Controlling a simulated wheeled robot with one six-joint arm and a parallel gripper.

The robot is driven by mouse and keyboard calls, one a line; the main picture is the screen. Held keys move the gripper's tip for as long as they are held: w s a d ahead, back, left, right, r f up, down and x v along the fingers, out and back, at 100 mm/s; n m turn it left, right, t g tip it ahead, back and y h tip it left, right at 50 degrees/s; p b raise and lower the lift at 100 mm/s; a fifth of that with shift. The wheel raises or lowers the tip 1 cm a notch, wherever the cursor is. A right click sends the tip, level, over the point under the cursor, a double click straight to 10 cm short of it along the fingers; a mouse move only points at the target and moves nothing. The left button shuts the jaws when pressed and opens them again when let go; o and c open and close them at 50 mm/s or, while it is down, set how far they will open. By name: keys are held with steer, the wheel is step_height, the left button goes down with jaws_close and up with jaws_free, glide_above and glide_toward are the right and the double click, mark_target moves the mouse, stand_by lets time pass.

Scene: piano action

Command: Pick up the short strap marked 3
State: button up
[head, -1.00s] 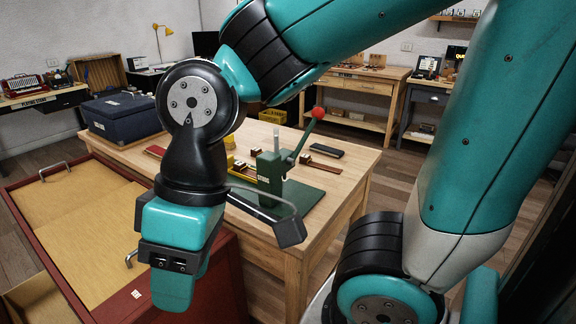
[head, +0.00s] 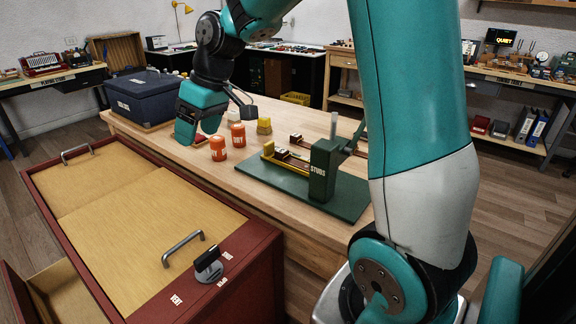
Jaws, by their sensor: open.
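My gripper (head: 187,132) is over the left part of the wooden workbench (head: 160,138), pointing down. Its teal fingers are seen from the side, and nothing shows held in it. A small dark red piece (head: 200,139) lies on the bench just right of the fingertips, partly hidden by them. No number 3 can be read on anything, so I cannot tell which piece is the short strap marked 3.
Right of the gripper stand two orange jars (head: 218,149), a yellow block (head: 264,126) and a green press marked STUDS (head: 322,170) on a green board (head: 345,197). A blue case (head: 146,97) is behind left. A red cabinet (head: 255,247) with handles stands in front.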

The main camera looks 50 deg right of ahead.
steer(key=w+d+f+m+t+h+b, duration=0.1)
steer(key=w+d+f, duration=0.25)
steer(key=d, duration=0.65)
steer(key=w+d+f+m+b, duration=0.1)
steer(key=w+d+f, duration=0.25)
steer(key=d, duration=0.55)
steer(key=m+h, duration=0.1)
steer(key=h, duration=0.1)
glide_toward(283, 151)
steer(key=f, duration=0.3)
steer(key=shift+w+d+f+t, duration=0.25)
steer(key=shift+d+f+t, duration=0.15)
steer(key=x, duration=0.3)
steer(key=p+x, duration=0.1)
steer(key=x, duration=0.1)
steer(key=shift+w+a+f, duration=0.25)
steer(key=shift+a+f, duration=0.05)
steer(key=shift+a, duration=0.1)
steer(key=shift+c, duration=0.2)
steer(key=c, duration=1.1)
steer(key=shift+o, duration=0.2)
